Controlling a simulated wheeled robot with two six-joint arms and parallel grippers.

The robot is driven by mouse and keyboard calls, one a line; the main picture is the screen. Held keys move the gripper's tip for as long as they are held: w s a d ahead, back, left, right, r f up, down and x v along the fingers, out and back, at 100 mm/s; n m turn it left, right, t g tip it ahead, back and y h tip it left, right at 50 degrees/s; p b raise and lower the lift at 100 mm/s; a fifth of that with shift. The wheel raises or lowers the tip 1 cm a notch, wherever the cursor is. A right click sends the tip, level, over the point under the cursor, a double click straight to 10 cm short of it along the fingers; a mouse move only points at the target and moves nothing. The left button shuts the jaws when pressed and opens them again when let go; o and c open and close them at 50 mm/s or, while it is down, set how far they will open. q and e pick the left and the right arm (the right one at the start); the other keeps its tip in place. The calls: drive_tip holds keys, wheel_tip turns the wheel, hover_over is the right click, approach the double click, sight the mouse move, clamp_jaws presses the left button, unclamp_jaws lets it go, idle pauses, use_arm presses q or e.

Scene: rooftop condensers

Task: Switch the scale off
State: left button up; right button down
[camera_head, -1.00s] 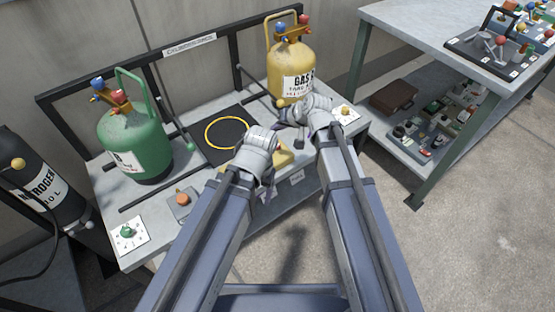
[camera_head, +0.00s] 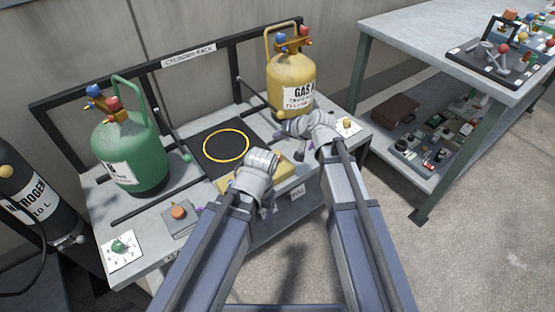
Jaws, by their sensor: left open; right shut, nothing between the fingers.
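A black square plate with a yellow ring (camera_head: 207,151), which looks like the scale's platform, lies on the cylinder bench between the green and yellow cylinders. A yellow block (camera_head: 291,171) sits at the bench front, partly hidden by my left wrist; I cannot tell whether it belongs to the scale. No switch is clearly visible. My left gripper (camera_head: 266,207) is open, pointing down at the bench's front edge beside the yellow block; its fingers are mostly hidden by the wrist. My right gripper (camera_head: 300,150) is shut and empty, in front of the yellow cylinder, right of the plate.
A green cylinder (camera_head: 131,155) stands left and a yellow gas cylinder (camera_head: 291,75) stands behind my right gripper. An orange button on a grey plate (camera_head: 178,212) and a green knob on a white plate (camera_head: 119,247) lie front left. Another table (camera_head: 420,35) stands right.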

wheel_tip(320, 180, down, 8)
drive_tip(key=b, duration=0.7)
drive_tip(key=shift+r, duration=0.2)
idle(1.4)
drive_tip(key=shift+f+b, duration=0.4)
drive_tip(key=shift+f, duration=0.05)
drive_tip(key=shift+f+b, duration=0.55)
idle(0.7)
drive_tip(key=shift+r, duration=0.15)
drive_tip(key=shift+r+p, duration=0.9)
drive_tip(key=shift+p, duration=0.1)
wheel_tip(320, 180, up, 5)
drive_tip(key=p, duration=0.5)
